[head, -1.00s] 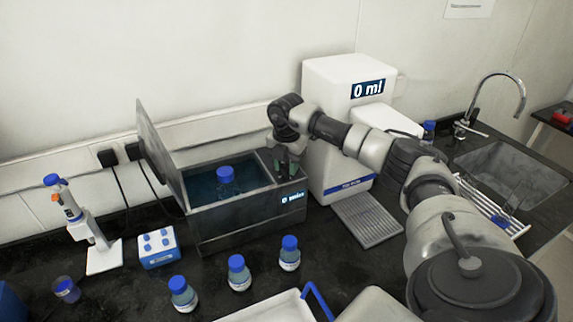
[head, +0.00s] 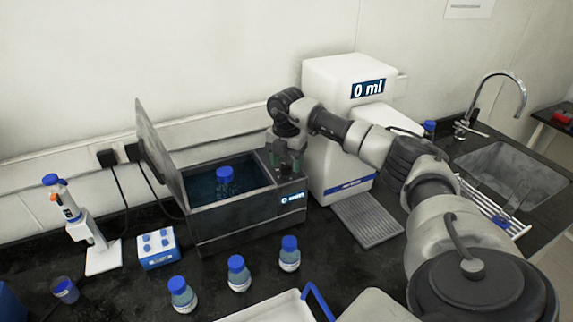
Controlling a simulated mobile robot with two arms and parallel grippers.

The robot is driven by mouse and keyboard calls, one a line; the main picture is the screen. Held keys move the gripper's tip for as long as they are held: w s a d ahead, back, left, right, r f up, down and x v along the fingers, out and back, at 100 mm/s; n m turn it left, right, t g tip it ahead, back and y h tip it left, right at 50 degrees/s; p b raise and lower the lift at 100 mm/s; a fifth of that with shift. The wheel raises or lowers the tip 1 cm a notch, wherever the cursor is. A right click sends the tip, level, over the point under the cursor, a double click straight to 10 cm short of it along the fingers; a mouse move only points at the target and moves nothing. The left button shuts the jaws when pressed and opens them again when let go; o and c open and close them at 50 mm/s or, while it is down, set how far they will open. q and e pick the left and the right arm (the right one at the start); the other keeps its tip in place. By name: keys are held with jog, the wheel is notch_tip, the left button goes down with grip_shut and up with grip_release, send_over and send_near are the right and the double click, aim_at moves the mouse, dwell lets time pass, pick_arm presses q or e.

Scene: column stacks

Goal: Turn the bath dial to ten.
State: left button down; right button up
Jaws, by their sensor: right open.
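The grey water bath (head: 222,226) stands on the dark bench with its lid tilted up and open. A blue-capped bottle (head: 226,183) stands in its water. A small display (head: 292,199) on its front right appears to begin with 0; the rest is too small to read. The dial seems to be a small dark knob (head: 286,170) on the bath's right top panel, but its setting cannot be read. My right gripper (head: 285,166) is open and points down just above this panel. Whether it touches the knob cannot be told. My left gripper is not in view.
A white dispenser (head: 345,150) reading 0 ml stands right of the bath, close to my right gripper. Several blue-capped bottles (head: 238,273) stand in front. A blue-and-white block (head: 158,248) and a pipette stand (head: 102,258) are at left; a sink (head: 510,172) is at right.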

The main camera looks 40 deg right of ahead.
notch_tip(320, 180, up, 10)
jog(key=b, duration=0.2)
jog(key=shift+f, duration=0.15)
dwell(0.4)
